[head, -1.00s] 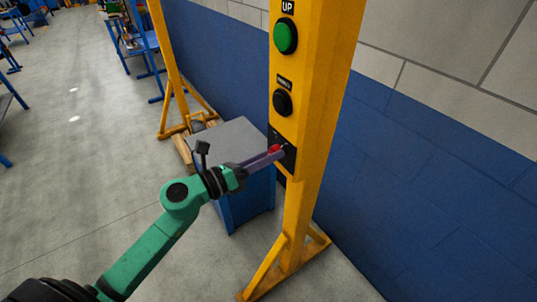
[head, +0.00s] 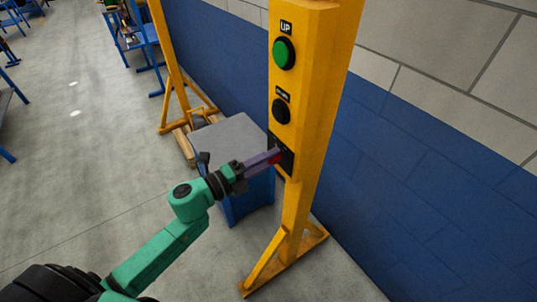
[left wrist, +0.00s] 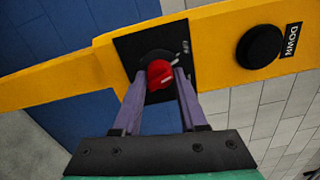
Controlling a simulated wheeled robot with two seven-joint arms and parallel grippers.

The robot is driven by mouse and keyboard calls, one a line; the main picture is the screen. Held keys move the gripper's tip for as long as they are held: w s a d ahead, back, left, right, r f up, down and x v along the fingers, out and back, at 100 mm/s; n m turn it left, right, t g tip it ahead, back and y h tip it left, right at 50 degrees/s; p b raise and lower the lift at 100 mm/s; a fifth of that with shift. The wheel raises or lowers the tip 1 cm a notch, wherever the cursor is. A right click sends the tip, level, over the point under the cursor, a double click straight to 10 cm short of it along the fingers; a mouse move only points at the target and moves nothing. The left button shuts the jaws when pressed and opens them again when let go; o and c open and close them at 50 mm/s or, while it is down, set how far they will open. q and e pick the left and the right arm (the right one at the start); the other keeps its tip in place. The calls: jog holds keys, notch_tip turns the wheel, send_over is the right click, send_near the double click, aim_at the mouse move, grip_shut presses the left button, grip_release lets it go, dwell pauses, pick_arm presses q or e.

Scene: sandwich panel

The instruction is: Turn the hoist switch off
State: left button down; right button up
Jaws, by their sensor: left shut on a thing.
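The hoist switch is a red rotary knob (left wrist: 160,72) with a white mark, on a black plate (left wrist: 126,48) low on the yellow post. In the left wrist view the white mark slants up to the right. In the head view the knob (head: 274,159) is partly covered by my fingers. My left gripper (left wrist: 160,80) has its two purple fingers on either side of the knob and is shut on it. It also shows in the head view (head: 275,156), reaching the plate from the left. My right gripper is not in view.
Above the switch, the yellow post (head: 308,90) carries a green UP button (head: 284,53) and a black DOWN button (head: 281,111). A blue cabinet with a grey top (head: 228,138) stands behind my left gripper. A blue and grey wall is behind the post; open floor lies left.

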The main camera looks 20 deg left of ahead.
pick_arm(q)
jog(key=shift+n+p, duration=0.35)
jog(key=shift+n, duration=0.55)
jog(key=shift+c, duration=2.3)
grip_release()
jog(key=shift+a, duration=0.1)
jog(key=b+v, duration=0.4)
jog(key=v, duration=1)
jog(key=shift+s, duration=0.25)
